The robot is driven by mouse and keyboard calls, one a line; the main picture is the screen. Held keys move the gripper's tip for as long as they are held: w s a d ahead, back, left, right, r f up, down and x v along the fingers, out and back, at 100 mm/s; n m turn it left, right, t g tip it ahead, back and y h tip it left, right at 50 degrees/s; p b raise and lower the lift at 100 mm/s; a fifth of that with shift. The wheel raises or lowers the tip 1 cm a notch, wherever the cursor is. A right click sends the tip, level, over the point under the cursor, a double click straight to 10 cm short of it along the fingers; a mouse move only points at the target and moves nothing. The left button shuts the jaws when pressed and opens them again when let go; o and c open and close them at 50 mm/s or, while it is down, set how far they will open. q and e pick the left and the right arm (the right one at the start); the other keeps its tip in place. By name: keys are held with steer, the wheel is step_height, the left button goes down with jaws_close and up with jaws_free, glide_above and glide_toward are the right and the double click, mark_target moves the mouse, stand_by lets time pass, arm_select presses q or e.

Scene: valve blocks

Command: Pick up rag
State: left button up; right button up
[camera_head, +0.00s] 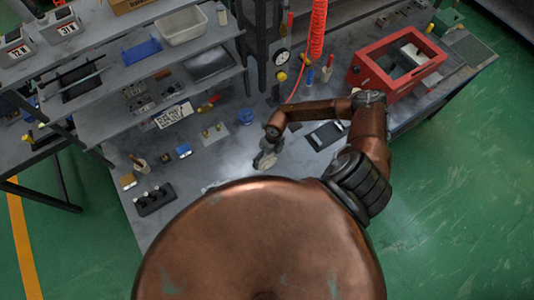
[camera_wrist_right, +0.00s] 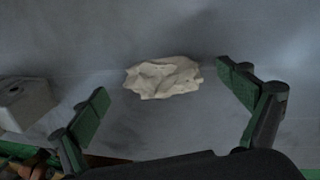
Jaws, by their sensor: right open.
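The rag is a crumpled cream cloth (camera_wrist_right: 163,77) lying on the grey worktop in the right wrist view. My right gripper (camera_wrist_right: 167,92) is open, its two green-padded fingers spread to the left and right of the rag in that picture. The rag appears beyond the fingertips, and nothing is between the pads. In the head view my right gripper (camera_head: 265,159) is low over the front part of the bench. I cannot make out the rag clearly there. My left gripper is not in view.
A pale block (camera_wrist_right: 24,103) stands left of the rag. In the head view, a red open-framed box (camera_head: 365,77) stands at the back right, a dark tray (camera_head: 326,135) lies right of my gripper, and a black socket block (camera_head: 154,200) is at the front left. Shelves rise at the left.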

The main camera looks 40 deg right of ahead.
mark_target(266, 159)
steer(key=shift+c, duration=0.5)
steer(key=c, duration=1.1)
steer(key=shift+r, duration=0.15)
steer(key=shift+r, duration=0.25)
step_height(266, 159, up, 2)
steer(key=shift+w+r+b, duration=0.1)
steer(key=shift+r+b, duration=0.1)
steer(key=shift+b, duration=0.55)
steer(key=s+a+r+b, duration=0.1)
steer(key=s+r, duration=0.2)
steer(key=s, duration=0.1)
steer(key=s+a+r, duration=0.2)
steer(key=s+r, duration=0.1)
steer(key=s, duration=0.2)
steer(key=s+a+r+b, duration=0.1)
steer(key=s+a+r, duration=0.1)
steer(key=s+r, duration=0.1)
steer(key=shift+s+r+b, duration=0.35)
steer(key=shift+s+r, duration=0.05)
steer(key=shift+s, duration=0.25)
